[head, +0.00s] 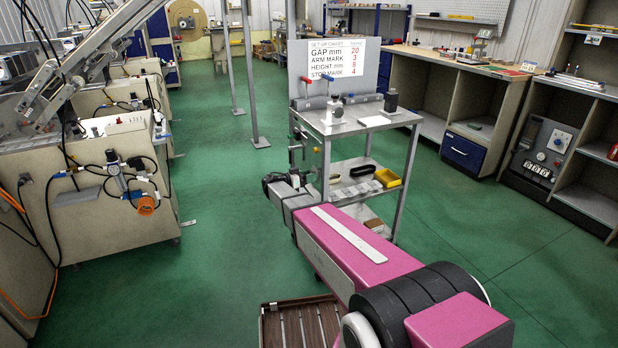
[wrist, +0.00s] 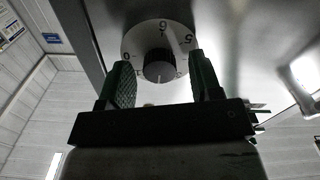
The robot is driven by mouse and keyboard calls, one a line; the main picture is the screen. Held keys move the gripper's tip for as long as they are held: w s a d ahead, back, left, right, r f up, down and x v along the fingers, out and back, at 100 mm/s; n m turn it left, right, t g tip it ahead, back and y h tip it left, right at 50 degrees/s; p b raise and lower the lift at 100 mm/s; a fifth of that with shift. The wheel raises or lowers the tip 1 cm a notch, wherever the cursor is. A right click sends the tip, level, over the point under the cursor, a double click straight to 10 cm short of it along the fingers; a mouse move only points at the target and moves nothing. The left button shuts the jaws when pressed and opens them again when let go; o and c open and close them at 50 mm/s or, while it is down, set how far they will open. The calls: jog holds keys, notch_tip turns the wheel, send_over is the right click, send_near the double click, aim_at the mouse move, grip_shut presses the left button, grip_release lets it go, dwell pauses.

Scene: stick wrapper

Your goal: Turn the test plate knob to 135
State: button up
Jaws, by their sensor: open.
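In the wrist view, a dark round knob (wrist: 159,66) sits at the middle of a pale round dial (wrist: 133,41) with printed numerals, including a 0 at the left and a 5 at the upper right. The dial is on a grey metal plate (wrist: 105,14). I cannot read the knob's setting for certain. My gripper (wrist: 160,70) is open, with one dark ribbed finger to the left of the knob and one to the right. Gaps show between the fingers and the knob. In the head view my arm reaches to the left side of a metal cart, and the knob cannot be made out.
Machines (head: 90,190) stand at the left and a workbench (head: 480,128) at the right.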

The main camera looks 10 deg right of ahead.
jog(key=shift+d, duration=0.1)
jog(key=c, duration=0.9)
jog(key=shift+c, duration=0.2)
jog(key=shift+n, duration=0.3)
jog(key=shift+n, duration=4)
jog(key=o, duration=0.9)
